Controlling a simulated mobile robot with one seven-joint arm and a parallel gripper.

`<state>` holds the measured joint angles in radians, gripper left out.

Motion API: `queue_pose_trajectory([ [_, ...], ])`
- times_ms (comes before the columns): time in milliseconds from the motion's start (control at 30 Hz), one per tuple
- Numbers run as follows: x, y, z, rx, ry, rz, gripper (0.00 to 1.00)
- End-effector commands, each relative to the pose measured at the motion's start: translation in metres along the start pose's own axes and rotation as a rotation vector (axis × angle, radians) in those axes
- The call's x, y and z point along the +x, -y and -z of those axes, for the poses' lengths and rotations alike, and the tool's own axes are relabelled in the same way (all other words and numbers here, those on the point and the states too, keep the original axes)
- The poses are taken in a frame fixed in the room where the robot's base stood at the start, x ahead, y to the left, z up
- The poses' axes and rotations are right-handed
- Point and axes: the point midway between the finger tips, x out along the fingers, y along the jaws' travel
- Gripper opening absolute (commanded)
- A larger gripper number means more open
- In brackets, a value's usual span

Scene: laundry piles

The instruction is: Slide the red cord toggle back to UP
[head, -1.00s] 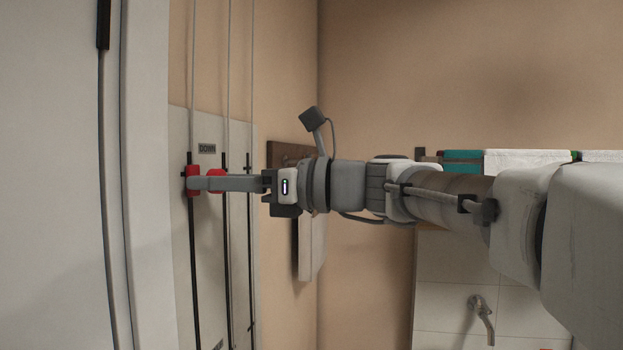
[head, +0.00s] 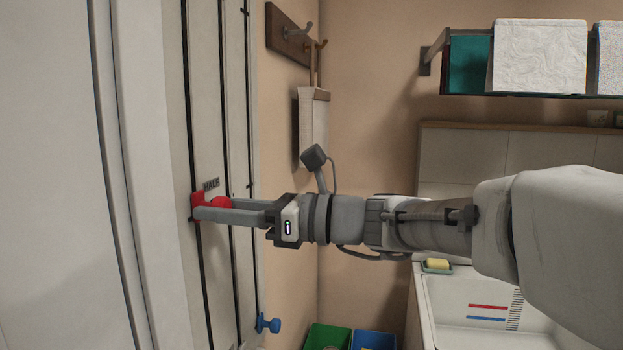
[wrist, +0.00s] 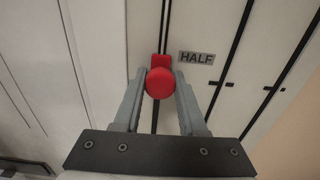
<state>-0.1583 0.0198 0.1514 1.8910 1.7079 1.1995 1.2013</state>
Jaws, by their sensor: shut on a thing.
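The red cord toggle (head: 198,207) sits on a dark vertical track on the pale wall panel, next to the HALF label (head: 211,184). Its round red knob (head: 221,203) sticks out from the panel. My gripper (head: 205,211) reaches in from the right and is shut on the knob. In the wrist view the red toggle (wrist: 160,84) is between my two fingers, with the HALF label (wrist: 197,58) just to its upper right. Neither an UP nor a DOWN label shows now.
A blue knob (head: 268,323) sticks out lower on the panel's right. A hook rack (head: 290,36) with a hanging pale item (head: 313,125) is on the wall beyond. Green (head: 328,338) and blue (head: 373,341) bins stand below, left of a white sink (head: 440,325).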

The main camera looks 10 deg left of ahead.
Motion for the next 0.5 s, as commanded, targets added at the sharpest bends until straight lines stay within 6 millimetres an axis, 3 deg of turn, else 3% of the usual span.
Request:
queue_pose_trajectory([
  [33,0.0,0.0,0.036,0.01,-0.01,-0.003,0.0],
  [500,-0.001,-0.001,0.204,0.012,-0.011,-0.002,0.0],
])
